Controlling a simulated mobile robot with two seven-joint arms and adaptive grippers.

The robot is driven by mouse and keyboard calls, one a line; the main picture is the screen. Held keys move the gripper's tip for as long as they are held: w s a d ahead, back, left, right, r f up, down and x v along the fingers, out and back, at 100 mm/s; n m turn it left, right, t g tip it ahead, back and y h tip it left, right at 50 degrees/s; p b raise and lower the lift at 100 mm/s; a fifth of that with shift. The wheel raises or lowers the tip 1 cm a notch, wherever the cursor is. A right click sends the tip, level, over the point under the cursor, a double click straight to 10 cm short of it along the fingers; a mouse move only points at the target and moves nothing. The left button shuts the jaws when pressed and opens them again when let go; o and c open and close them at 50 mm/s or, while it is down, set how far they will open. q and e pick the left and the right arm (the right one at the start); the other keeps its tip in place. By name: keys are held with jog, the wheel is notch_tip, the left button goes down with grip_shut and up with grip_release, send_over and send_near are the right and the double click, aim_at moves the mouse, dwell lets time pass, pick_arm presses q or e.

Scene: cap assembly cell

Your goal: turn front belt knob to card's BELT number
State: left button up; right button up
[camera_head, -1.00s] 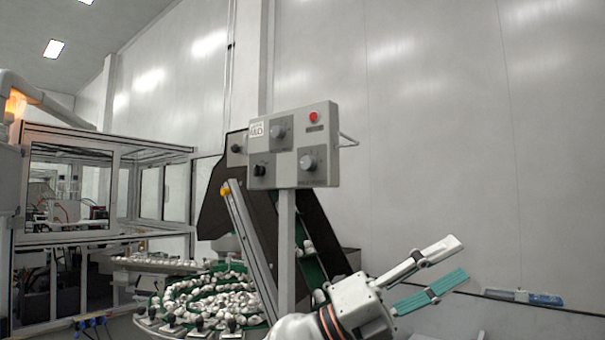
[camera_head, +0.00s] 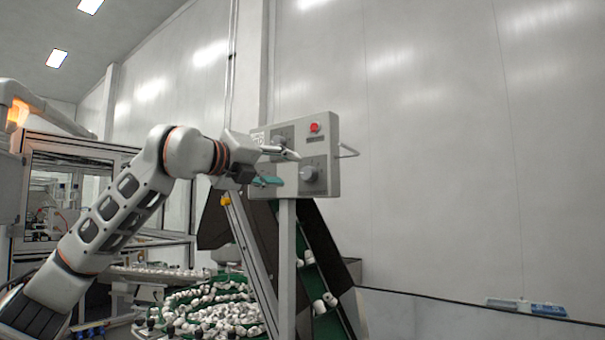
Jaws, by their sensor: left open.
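The control box (camera_head: 337,183) stands on a post in the middle of the view, with a red button (camera_head: 315,127) at its top right. A round knob (camera_head: 309,173) at its lower right shows clearly. Another knob (camera_head: 279,137) at the upper middle is partly covered by my gripper. My left gripper (camera_head: 287,168) is open in front of the left half of the box, its fingers pointing right towards the lower right knob. I see nothing between the fingers. The lower left knob seen earlier is hidden behind my gripper. I cannot read the knob labels or any card number. My right gripper is out of view.
A dark inclined conveyor (camera_head: 330,275) with a green belt rises behind the box's post (camera_head: 287,260). A round green table of white caps (camera_head: 225,310) lies below. A framed enclosure (camera_head: 75,150) stands at left. A bare wall (camera_head: 470,150) fills the right.

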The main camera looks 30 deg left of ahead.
aim_at(306, 173)
pick_arm(q)
jog(key=w, duration=0.2)
jog(key=w+p, duration=0.1)
jog(key=w, duration=0.4)
jog(key=shift+w+d+p, duration=0.35)
jog(key=shift+d+p, duration=0.05)
jog(key=shift+c, duration=0.2)
jog(key=c, duration=1)
